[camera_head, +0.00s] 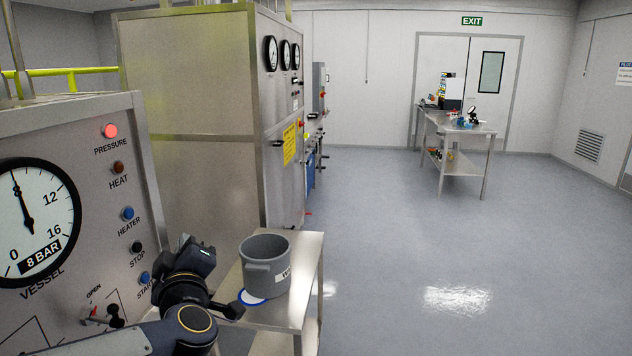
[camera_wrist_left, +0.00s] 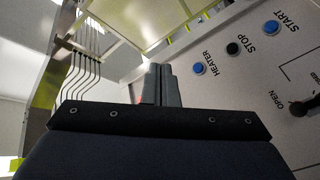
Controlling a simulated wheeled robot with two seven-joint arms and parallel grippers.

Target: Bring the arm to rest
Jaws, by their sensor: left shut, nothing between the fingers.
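My left arm (camera_head: 110,338) comes in from the lower left in the head view. My left gripper (camera_head: 186,244) is raised in front of the vessel control panel (camera_head: 80,170), beside the column of buttons. Its fingers point up and away. In the left wrist view the two fingers (camera_wrist_left: 161,84) lie together, shut with nothing between them. The panel's HEATER button (camera_wrist_left: 199,69), STOP button (camera_wrist_left: 233,48) and START button (camera_wrist_left: 271,27) show to their right, apart from the fingers. My right gripper is not in view.
A grey bucket (camera_head: 266,266) stands on a small steel table (camera_head: 308,262) right of my gripper. The gauge (camera_head: 35,222) reads near 8 bar and the PRESSURE lamp (camera_head: 110,131) glows red. A tall steel cabinet (camera_head: 195,95) stands behind. The floor at right is clear.

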